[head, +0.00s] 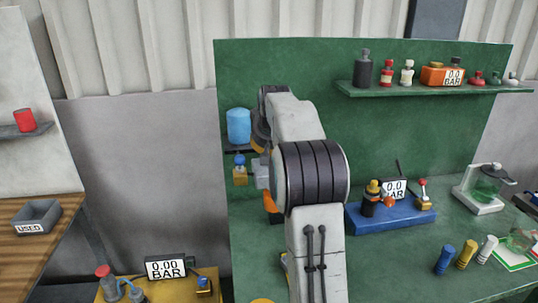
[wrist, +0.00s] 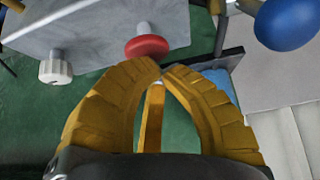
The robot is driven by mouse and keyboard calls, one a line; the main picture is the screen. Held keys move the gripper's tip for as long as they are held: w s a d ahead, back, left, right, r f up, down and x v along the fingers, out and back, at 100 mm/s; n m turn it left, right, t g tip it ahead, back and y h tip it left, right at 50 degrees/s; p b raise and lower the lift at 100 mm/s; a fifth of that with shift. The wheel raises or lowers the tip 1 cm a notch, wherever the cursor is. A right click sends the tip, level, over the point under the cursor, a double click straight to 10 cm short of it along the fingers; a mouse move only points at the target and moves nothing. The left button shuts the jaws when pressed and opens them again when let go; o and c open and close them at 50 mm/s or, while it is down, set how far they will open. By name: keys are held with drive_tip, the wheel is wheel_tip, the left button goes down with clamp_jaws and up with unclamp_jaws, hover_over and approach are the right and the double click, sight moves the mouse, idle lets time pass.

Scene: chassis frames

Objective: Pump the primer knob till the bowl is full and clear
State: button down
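In the wrist view a grey block carries a red knob (wrist: 146,47) and a white ribbed knob (wrist: 55,71). A blue ball knob (wrist: 288,22) is at the upper right; it also shows above a yellow block in the head view (head: 240,160). No label shows which one is the primer knob. My gripper (wrist: 162,72) has its yellow fingertips together, just below the red knob in the picture, with nothing seen between them. I cannot tell whether they touch the knob. In the head view my arm hides the gripper and most of the grey block. I cannot make out the bowl.
A light blue cylinder (head: 238,126) stands on a small shelf beside my arm. A blue base (head: 390,217) with a gauge and valves is at right on the green bench. A yellow unit with another gauge (head: 166,267) is at lower left. Small bottles line the upper shelf (head: 435,89).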

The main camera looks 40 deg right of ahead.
drive_tip(key=shift+f, duration=0.3)
drive_tip(key=shift+r, duration=0.2)
idle(0.3)
drive_tip(key=shift+r+p, duration=1.25)
drive_tip(key=shift+r, duration=0.05)
drive_tip(key=shift+r, duration=0.1)
drive_tip(key=shift+r+p, duration=2.4)
drive_tip(key=shift+r, duration=0.05)
